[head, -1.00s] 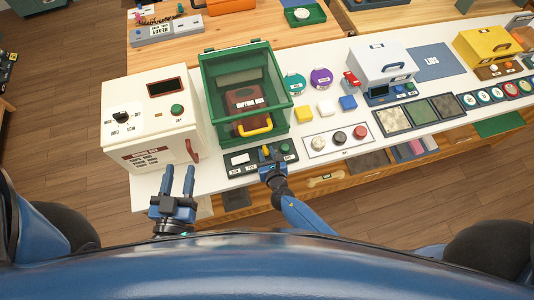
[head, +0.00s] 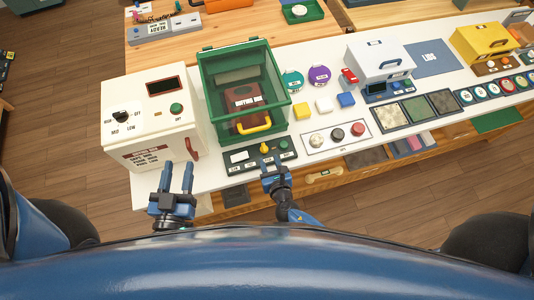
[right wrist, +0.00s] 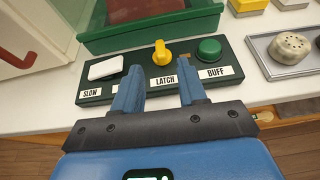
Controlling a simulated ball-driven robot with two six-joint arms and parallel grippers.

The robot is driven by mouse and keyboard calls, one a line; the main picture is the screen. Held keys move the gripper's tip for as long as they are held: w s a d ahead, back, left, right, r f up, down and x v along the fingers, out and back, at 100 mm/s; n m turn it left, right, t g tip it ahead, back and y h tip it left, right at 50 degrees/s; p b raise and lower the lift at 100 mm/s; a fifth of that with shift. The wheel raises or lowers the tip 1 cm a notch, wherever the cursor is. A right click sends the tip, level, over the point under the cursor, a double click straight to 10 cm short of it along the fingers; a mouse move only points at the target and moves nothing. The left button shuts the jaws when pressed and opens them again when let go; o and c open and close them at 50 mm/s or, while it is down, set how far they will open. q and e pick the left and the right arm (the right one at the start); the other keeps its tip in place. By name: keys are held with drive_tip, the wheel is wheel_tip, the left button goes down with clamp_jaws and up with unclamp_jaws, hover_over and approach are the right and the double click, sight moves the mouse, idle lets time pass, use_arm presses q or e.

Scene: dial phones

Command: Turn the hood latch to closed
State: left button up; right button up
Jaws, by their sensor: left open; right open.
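The hood latch is a yellow knob (head: 264,148) on a dark control panel (head: 240,168) in front of the green clear-sided hood (head: 243,92). In the right wrist view the yellow knob (right wrist: 161,53) stands above the label LATCH, its pointer upward in the picture. My right gripper (head: 272,168) is open and empty just in front of the panel; its fingertips (right wrist: 159,78) are apart, short of the knob and not around it. My left gripper (head: 177,176) is open and empty in front of the white cabinet (head: 158,118).
On the panel, a white rocker (right wrist: 105,68) lies left of the knob and a green button (right wrist: 208,50) right of it. A brown buffing box (head: 242,100) with a yellow handle sits inside the hood.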

drive_tip(key=shift+v, duration=2.15)
drive_tip(key=s+a+r+m+g+y, duration=0.25)
drive_tip(key=a+m, duration=0.25)
drive_tip(key=m, duration=0.5)
drive_tip(key=s+d+r+m+t+y+b, duration=0.1)
drive_tip(key=d+r+m+t+y+b, duration=0.15)
drive_tip(key=d+r+m+b, duration=0.65)
drive_tip(key=s+d+m+t+h+b, duration=0.2)
drive_tip(key=s+d+m+h+b, duration=0.1)
drive_tip(key=d+m, duration=0.5)
drive_tip(key=s+d+f+m+t+h+b, duration=0.1)
drive_tip(key=d+m+h, duration=0.5)
drive_tip(key=m, duration=0.6)
drive_tip(key=shift+s+d+f+t+b, duration=0.25)
drive_tip(key=shift+s+d+t+b, duration=0.65)
drive_tip(key=shift+s+d+b, duration=0.25)
